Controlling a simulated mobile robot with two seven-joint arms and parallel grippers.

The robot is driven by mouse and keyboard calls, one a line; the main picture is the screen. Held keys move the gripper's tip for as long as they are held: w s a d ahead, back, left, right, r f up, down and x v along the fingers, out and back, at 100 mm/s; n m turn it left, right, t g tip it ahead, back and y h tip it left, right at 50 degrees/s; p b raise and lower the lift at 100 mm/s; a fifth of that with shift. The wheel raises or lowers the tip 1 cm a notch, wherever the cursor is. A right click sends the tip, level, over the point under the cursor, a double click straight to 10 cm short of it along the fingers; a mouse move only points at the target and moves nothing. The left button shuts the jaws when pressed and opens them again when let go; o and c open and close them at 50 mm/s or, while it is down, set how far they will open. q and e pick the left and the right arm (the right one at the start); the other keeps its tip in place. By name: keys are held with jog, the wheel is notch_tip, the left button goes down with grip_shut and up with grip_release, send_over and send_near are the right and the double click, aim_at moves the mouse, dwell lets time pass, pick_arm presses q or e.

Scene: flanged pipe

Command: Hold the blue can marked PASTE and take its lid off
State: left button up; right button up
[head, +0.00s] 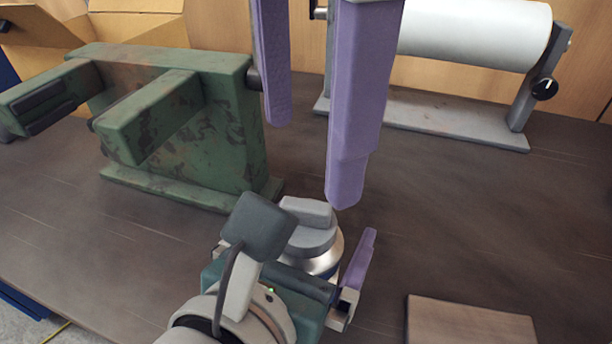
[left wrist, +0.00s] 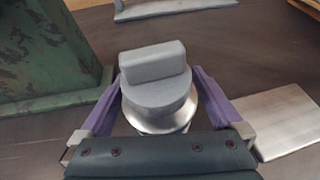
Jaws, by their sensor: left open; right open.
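The can (head: 326,262) stands on the dark bench at the lower middle of the head view. Its grey lid (head: 312,238) with a raised block on top sits on it. Only a silver rim and a sliver of blue show below; the PASTE marking is hidden. In the left wrist view the can (left wrist: 178,128) and lid (left wrist: 155,85) are in the middle. My left gripper (left wrist: 157,76) is open, with one purple finger on each side of the can; I cannot tell whether they touch it. My right gripper (head: 311,160) is open and empty, pointing down above the lid.
A worn green vise-like block (head: 190,130) stands close behind left of the can. A white roll (head: 470,30) on a grey stand is at the back right. A flat plate (head: 470,325) lies at the front right. Bench between roll and plate is clear.

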aim_at(306, 204)
pick_arm(q)
grip_shut()
dwell(0.7)
pick_arm(e)
jog(key=shift+c, duration=0.2)
jog(key=c, duration=0.3)
jog(key=shift+r, duration=0.15)
jog(key=shift+c, duration=0.8)
notch_tip(306, 204, up, 4)
jog(key=m, duration=0.6)
jog(key=shift+r, duration=0.1)
jog(key=shift+c, duration=0.8)
notch_tip(306, 204, down, 11)
jog(key=shift+r+m, duration=0.1)
jog(key=shift+m, duration=0.9)
